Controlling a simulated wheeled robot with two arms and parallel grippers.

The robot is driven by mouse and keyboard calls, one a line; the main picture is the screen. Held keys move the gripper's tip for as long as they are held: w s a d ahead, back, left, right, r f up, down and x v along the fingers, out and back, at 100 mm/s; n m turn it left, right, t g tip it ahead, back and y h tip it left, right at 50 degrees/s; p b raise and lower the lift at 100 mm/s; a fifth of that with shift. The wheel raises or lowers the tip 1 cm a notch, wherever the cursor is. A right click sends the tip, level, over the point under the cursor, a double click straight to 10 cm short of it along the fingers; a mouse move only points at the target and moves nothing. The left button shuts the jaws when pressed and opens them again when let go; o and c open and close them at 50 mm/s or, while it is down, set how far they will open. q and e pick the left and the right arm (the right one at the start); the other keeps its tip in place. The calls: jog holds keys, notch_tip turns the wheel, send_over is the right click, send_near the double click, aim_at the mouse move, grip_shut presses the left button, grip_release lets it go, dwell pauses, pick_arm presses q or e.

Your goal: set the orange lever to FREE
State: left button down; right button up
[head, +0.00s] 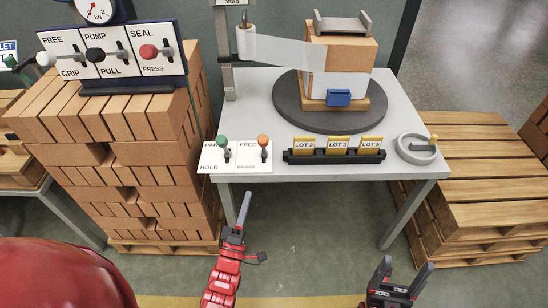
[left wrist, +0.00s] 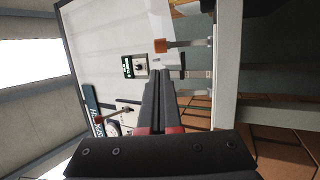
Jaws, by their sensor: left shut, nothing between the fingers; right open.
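The orange lever (head: 263,141) stands on a small white panel (head: 243,160) at the front left of the grey table. Its half of the panel reads FREE towards the back and BRAKE towards the front. Its knob appears above its base; I cannot tell its setting for sure. A green lever (head: 222,142) stands to its left. My left gripper (head: 247,200) is shut and empty, below the table's front edge and apart from the lever. In the left wrist view its fingers (left wrist: 160,85) point near an orange-tipped piece (left wrist: 161,45) that I cannot identify. My right gripper (head: 407,268) is open and empty, low at the right.
A card rack (head: 334,157) with LOT cards and a grey round dish (head: 417,149) lie right of the levers. A turntable (head: 290,112) carries a wrapped box behind. Brick stacks (head: 140,170) with a lever panel (head: 112,57) stand left. Floor before the table is clear.

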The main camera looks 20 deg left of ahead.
aim_at(262, 146)
pick_arm(q)
jog(key=shift+a, duration=0.15)
jog(key=p+x, duration=0.1)
jog(key=x, duration=1.3)
jog(key=shift+p, duration=0.35)
